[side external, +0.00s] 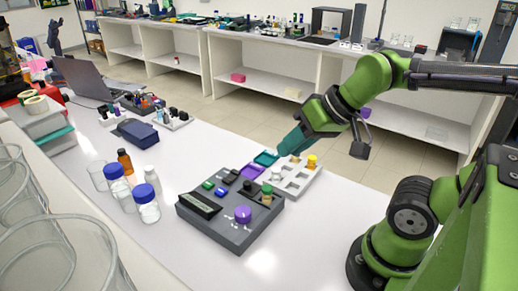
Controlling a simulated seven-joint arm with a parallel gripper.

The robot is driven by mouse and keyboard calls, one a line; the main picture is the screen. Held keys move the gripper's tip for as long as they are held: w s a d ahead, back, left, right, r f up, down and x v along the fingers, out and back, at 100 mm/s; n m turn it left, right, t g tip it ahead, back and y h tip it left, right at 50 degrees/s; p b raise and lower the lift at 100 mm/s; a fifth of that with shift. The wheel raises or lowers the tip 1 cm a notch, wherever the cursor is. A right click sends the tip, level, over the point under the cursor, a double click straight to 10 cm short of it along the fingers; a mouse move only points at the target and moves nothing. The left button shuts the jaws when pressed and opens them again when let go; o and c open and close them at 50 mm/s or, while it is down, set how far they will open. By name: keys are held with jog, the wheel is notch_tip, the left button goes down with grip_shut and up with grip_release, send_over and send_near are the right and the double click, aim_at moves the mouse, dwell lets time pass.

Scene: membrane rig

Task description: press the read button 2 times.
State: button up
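A dark grey rig (222,233) sits on the white bench in the side external view. It has a dark display (199,205) at its left. A green button (208,185) and a blue button (221,191) sit near its back left edge. Any labels are too small to read, so I cannot tell which is the read button. A purple knob (243,214) stands at its front right. My gripper (283,152) has teal fingers pointing down and left. It is behind and to the right of the rig, apart from the buttons. Whether the fingers are parted is unclear.
A pale holder (297,184) with a yellow-capped piece stands right of the rig. Blue-capped bottles (147,203) and a brown bottle (125,161) stand to the left. The bench front is clear.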

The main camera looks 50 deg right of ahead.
grip_shut()
dwell(1.3)
